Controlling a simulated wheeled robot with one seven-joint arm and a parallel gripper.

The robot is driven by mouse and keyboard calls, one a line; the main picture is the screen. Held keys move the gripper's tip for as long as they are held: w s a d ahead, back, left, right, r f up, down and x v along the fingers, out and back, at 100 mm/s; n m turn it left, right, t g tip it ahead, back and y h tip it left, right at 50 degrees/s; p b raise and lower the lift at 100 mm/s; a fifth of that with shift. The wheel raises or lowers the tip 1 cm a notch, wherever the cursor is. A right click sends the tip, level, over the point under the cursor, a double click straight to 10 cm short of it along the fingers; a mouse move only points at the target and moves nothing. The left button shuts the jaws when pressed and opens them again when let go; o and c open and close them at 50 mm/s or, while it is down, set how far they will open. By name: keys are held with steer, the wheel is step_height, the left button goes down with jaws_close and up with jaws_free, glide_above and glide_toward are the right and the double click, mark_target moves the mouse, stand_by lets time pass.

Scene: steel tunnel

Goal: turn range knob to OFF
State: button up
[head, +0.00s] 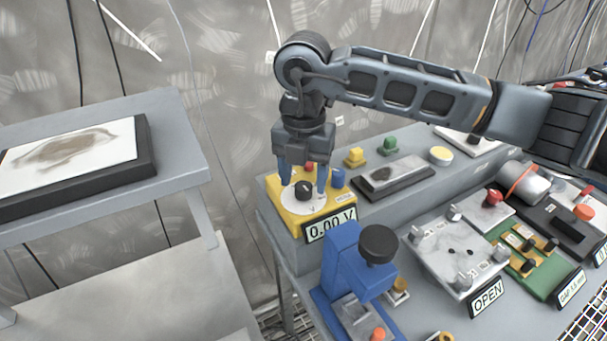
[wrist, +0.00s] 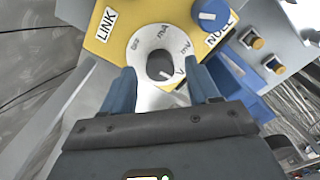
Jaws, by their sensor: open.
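The range knob (head: 304,190) is a small dark round knob on a white dial on top of a yellow meter box (head: 333,203). The box's display (head: 331,225) reads 0.00 V. In the wrist view the knob (wrist: 160,65) sits in the middle of the white dial (wrist: 147,92), which bears OFF, mA, mV and V marks. The knob's light mark seems to point toward V, at lower right. My gripper (head: 303,190) is over the dial, pointing down. Its blue fingers (wrist: 163,90) are open, one on each side of the knob; I cannot tell whether they touch it.
A blue knob (wrist: 210,14) is close beside the dial on the same box. A blue press-like device (head: 345,270) with a black knob stands in front. A dark tray (head: 394,178) is to the right. A grey shelf (head: 180,140) stands at left, across a gap.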

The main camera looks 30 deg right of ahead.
steer(key=shift+f, duration=0.45)
steer(key=c, duration=1)
steer(key=shift+c, duration=0.2)
